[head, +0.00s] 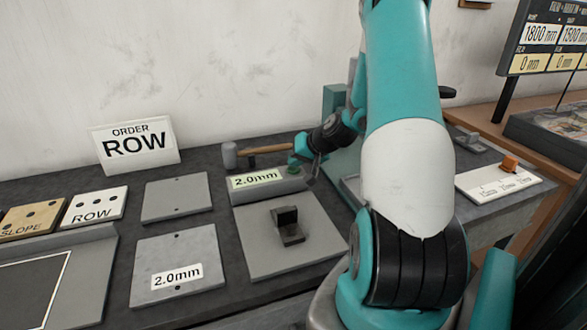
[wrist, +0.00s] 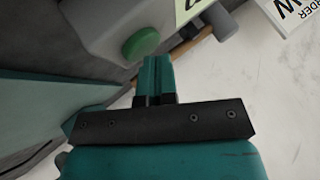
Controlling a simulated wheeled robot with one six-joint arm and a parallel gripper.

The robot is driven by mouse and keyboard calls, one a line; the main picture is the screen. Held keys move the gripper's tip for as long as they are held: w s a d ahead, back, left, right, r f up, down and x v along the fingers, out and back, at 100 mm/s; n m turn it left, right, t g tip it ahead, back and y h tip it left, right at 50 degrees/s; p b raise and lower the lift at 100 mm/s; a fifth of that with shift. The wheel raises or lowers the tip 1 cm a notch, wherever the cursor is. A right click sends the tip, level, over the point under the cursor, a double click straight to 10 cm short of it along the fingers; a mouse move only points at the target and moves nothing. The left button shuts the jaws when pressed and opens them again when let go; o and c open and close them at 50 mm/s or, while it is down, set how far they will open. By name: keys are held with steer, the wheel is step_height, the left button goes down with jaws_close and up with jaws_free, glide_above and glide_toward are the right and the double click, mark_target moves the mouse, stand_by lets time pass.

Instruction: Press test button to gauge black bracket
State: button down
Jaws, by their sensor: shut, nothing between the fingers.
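The black bracket (head: 287,226) sits on the grey plate of the gauge (head: 312,250), in front of its display (head: 256,179), which reads 2.0mm. The green test button (wrist: 143,42) is on the gauge's front, just ahead of my fingertips in the wrist view; it also shows at the right of the display in the head view (head: 293,170). My gripper (wrist: 154,60) is shut and empty, its tips close beside the button. I cannot tell whether they touch it. In the head view my gripper (head: 305,160) is at the right end of the display block.
A hammer (head: 262,149) lies behind the gauge. An ORDER ROW sign (head: 135,144), a ROW plate (head: 94,207), a SLOPE plate (head: 32,219) and a grey plate labelled 2.0mm (head: 205,246) are at left. A white scale with an orange slider (head: 510,165) is at right.

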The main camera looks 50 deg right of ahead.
stand_by(0.4)
steer(key=shift+r+p, duration=0.6)
steer(key=shift+r, duration=0.2)
steer(key=shift+r, duration=0.1)
step_height(320, 180, up, 5)
steer(key=p, duration=0.3)
steer(key=shift+p, duration=0.35)
stand_by(0.4)
